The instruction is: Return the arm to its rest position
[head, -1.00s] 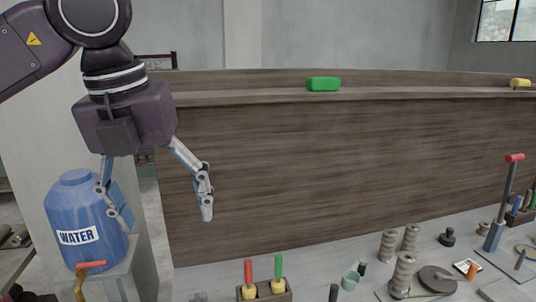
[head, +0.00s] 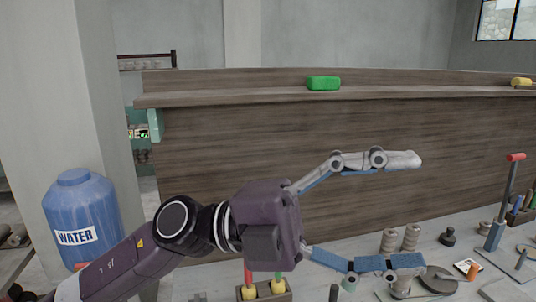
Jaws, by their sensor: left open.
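My left arm comes in from the lower left in the head view. Its gripper (head: 405,211) points to the right, in front of the wooden back panel and above the workbench. Its two fingers are spread wide apart, one high and one low, with nothing between them. The lower finger hides part of the tools and stacked pieces on the bench behind it. My right gripper does not show.
A blue water barrel (head: 82,215) stands at the left, close to my arm. A green block (head: 323,83) sits on the shelf (head: 230,95). A red-handled tool (head: 505,190) stands upright at the right. Several stacked clay-like pieces (head: 411,237) stand on the bench.

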